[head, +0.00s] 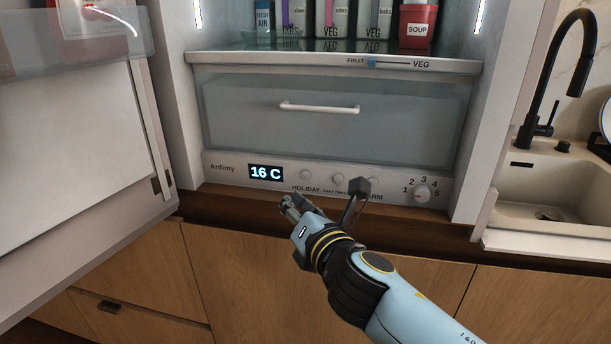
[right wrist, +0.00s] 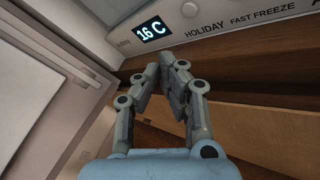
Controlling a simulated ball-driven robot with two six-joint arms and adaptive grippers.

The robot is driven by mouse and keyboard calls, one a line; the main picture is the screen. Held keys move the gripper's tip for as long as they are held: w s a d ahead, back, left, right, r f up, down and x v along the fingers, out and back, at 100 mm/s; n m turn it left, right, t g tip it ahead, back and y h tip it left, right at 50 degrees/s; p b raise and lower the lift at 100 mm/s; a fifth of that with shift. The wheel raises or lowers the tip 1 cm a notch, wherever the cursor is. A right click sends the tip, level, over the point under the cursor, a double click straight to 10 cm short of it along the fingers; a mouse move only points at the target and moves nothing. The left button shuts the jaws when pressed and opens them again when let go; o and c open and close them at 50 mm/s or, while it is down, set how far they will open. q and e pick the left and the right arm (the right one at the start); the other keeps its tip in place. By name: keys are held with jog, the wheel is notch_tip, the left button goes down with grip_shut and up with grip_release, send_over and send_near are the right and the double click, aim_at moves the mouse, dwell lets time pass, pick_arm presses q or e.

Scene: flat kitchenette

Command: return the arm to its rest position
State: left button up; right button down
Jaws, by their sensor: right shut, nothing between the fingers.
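My right arm reaches in from the lower right of the head view. Its gripper (head: 287,203) is just below and in front of the fridge's control panel (head: 226,170), left of centre. In the right wrist view the gripper (right wrist: 167,60) has its fingertips together with nothing between them. The fingertips are near the wooden ledge under the panel; whether they touch it I cannot tell. The panel's display (head: 266,173) reads 16 C, and it also shows in the right wrist view (right wrist: 153,29). My left gripper is not in the head view.
The open fridge door (head: 70,150) stands at the left. A closed drawer (head: 330,120) with a white handle is above the panel. A sink (head: 545,190) and black tap (head: 545,100) are at the right. Wooden cabinet fronts (head: 250,280) lie below.

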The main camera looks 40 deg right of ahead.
dwell(0.3)
jog(key=s+f+m+g+y+b, duration=0.15)
jog(key=s+f, duration=0.35)
jog(key=f, duration=0.6)
jog(key=s+d+f+m+g+b, duration=0.1)
jog(key=s+f+m+g+b, duration=0.2)
jog(key=f, duration=0.9)
jog(key=s+f+m+g+b, duration=0.1)
jog(key=s+f+m+g, duration=0.15)
jog(key=s+f, duration=0.6)
jog(key=s+f+m+g, duration=0.4)
jog(key=s+f+m, duration=0.5)
jog(key=s, duration=0.5)
jog(key=s+d+f+m+g+y+b, duration=0.1)
jog(key=s+f+m+g, duration=0.3)
jog(key=s+f+m, duration=0.5)
jog(key=s+f, duration=0.4)
jog(key=s, duration=0.2)
jog(key=shift+m+g, duration=0.3)
jog(key=shift+m, duration=0.1)
jog(key=shift+s+y, duration=0.1)
jog(key=shift+y, duration=0.15)
